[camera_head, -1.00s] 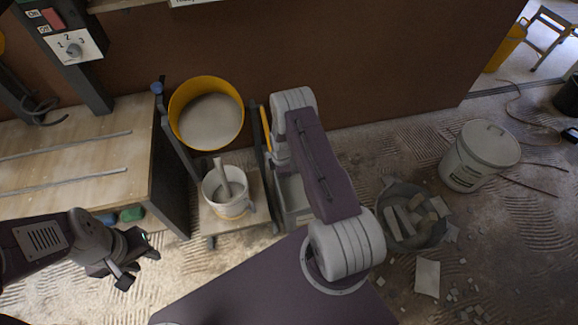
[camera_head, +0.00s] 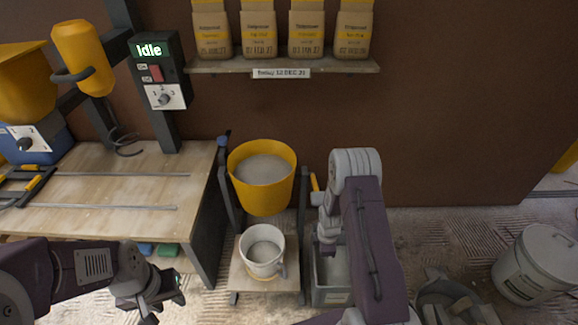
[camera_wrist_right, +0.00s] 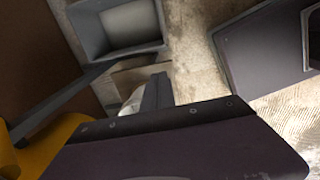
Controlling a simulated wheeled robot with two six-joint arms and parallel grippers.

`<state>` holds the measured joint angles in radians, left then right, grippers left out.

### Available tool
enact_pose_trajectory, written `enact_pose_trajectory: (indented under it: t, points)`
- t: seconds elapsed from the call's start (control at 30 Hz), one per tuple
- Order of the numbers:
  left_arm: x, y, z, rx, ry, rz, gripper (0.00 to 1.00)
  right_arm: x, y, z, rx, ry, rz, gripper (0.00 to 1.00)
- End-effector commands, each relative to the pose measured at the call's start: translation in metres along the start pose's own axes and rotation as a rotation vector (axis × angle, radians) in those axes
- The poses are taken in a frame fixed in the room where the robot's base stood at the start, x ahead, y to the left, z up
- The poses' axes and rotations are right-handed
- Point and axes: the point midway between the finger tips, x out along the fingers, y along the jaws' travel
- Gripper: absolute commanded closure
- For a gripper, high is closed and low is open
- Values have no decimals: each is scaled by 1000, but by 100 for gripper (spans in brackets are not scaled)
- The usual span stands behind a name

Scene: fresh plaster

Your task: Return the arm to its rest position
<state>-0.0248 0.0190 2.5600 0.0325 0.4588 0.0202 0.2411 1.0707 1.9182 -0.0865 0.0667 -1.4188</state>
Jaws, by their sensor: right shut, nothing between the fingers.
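My right arm (camera_head: 365,235) rises from the lower right of the head view and bends down at its upper end, over a grey bin (camera_head: 330,296). Its gripper is partly hidden there. In the right wrist view the right gripper (camera_wrist_right: 157,92) is shut with nothing between its fingers, and a grey bin (camera_wrist_right: 120,50) lies beyond. My left gripper (camera_head: 165,298) is open and empty at the lower left, in front of the workbench.
The workbench (camera_head: 100,185) is at left. Bags (camera_head: 307,30) line a wall shelf (camera_head: 290,66). A rubble bucket (camera_head: 445,300) and lidded white bucket (camera_head: 538,262) stand at right.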

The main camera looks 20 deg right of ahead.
Motion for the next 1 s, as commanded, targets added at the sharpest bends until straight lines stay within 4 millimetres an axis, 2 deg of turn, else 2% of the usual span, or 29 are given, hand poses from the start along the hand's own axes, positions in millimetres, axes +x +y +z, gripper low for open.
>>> enact_pose_trajectory:
  t: [0.07, 0.13, 0.2, 0.27, 0.3, 0.37, 0.4, 0.5, 0.57, 0.6, 0.7, 0.83, 0.9, 1.0]
  points:
    - [0, 0, 0, 0, 0, 0, 64, 0, 0, 0, -1, 0, 0, 100]
    - [-6, 0, -1, 0, 0, 0, 64, -10, 5, -5, -12, 2, 12, 100]
    - [-13, 0, -1, 0, 0, 0, 64, -34, 25, -14, -31, 8, 63, 100]
    - [-22, 0, -2, 0, 0, 0, 64, -72, 49, -26, -56, 18, 132, 100]
    - [-29, 1, -3, 0, 0, 0, 64, -106, 62, -37, -77, 27, 183, 100]
    - [-40, 1, -4, 0, 0, 0, 64, -160, 71, -54, -98, 42, 243, 100]
    - [-46, 1, -5, 0, 0, 0, 64, -194, 69, -63, -81, 56, 270, 100]
    - [-58, 1, -6, 0, 0, 0, 64, -259, 45, -77, 56, 100, 287, 100]
    - [-63, 1, -7, 0, 0, 0, 64, -287, 24, -81, 176, 126, 275, 100]
    - [-67, 1, -7, 0, 0, 0, 64, -303, 7, -82, 269, 142, 259, 100]
    - [-72, 1, -7, 0, 0, 0, 64, -323, -42, -77, 555, 160, 183, 100]
    - [-69, 1, -7, 0, 0, 0, 64, -313, -94, -62, 907, 111, 58, 100]
    - [-69, 1, -7, 0, 0, 0, 64, -308, -112, -57, 1058, 71, 5, 100]
    - [-69, 1, -7, 0, 0, 0, 64, -307, -120, -55, 1211, 48, -22, 100]
